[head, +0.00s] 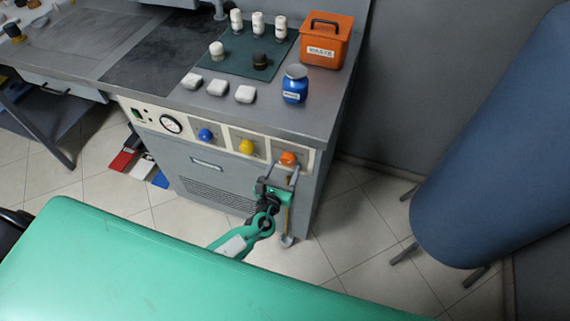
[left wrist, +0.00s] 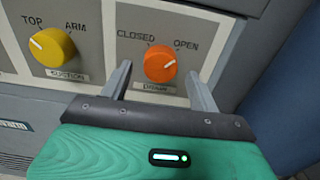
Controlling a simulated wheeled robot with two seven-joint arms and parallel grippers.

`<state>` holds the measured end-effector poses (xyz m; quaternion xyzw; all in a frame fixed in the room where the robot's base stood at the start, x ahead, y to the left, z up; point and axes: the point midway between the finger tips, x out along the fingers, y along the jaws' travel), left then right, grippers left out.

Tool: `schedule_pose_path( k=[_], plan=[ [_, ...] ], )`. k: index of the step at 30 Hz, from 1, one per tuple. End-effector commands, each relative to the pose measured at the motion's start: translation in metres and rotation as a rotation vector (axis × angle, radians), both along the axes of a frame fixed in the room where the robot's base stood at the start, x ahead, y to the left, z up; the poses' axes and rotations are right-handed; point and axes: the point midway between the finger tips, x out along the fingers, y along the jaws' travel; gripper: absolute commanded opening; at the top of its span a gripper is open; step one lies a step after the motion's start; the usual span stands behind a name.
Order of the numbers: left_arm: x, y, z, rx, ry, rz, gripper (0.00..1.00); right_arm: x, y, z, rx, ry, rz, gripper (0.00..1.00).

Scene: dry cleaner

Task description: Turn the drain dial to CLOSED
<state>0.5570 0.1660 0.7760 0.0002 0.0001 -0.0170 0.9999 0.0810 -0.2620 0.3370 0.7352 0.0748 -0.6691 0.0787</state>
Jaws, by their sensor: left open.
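The orange drain dial (head: 288,158) is at the right end of the control panel on the grey cabinet's front. In the left wrist view the dial (left wrist: 160,64) has the CLOSED label at its upper left and OPEN at its upper right. Its white pointer mark appears to lie to the right, towards OPEN. My left gripper (head: 279,174) is open and empty in front of the panel. In the left wrist view its fingers (left wrist: 157,76) are spread to the left and right of the dial's lower part, with gaps visible. My right gripper is not in view.
A yellow dial (head: 247,146), a blue dial (head: 205,134) and a gauge (head: 171,124) lie left on the panel. An orange waste bin (head: 326,40) and a blue bottle (head: 295,84) stand on top. A green padded board (head: 180,255) fills the foreground; a blue padded form (head: 490,150) stands right.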

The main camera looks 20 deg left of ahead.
Motion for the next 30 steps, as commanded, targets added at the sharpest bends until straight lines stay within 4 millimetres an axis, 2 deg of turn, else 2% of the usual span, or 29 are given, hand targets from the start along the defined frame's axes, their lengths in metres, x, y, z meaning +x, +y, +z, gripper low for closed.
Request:
schedule_pose_path(
  k=[6,14,17,21,30],
  plan=[
    [0.0145,-0.0008,0.0006,-0.001,-0.001,0.000,0.62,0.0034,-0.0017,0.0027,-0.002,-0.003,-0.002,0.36],
    [0.0153,-0.0007,-0.0001,-0.001,0.000,0.000,0.62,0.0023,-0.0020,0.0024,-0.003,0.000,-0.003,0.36],
    [0.0152,-0.0007,-0.0001,-0.001,0.000,0.000,0.46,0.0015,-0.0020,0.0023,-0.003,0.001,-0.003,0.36],
    [0.0151,-0.0007,-0.0001,-0.001,0.000,0.000,0.18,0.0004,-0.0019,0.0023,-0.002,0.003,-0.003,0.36],
    [0.0149,-0.0009,-0.0015,-0.027,0.001,-0.001,0.18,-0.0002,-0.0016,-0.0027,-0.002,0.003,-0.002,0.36]
  ],
)
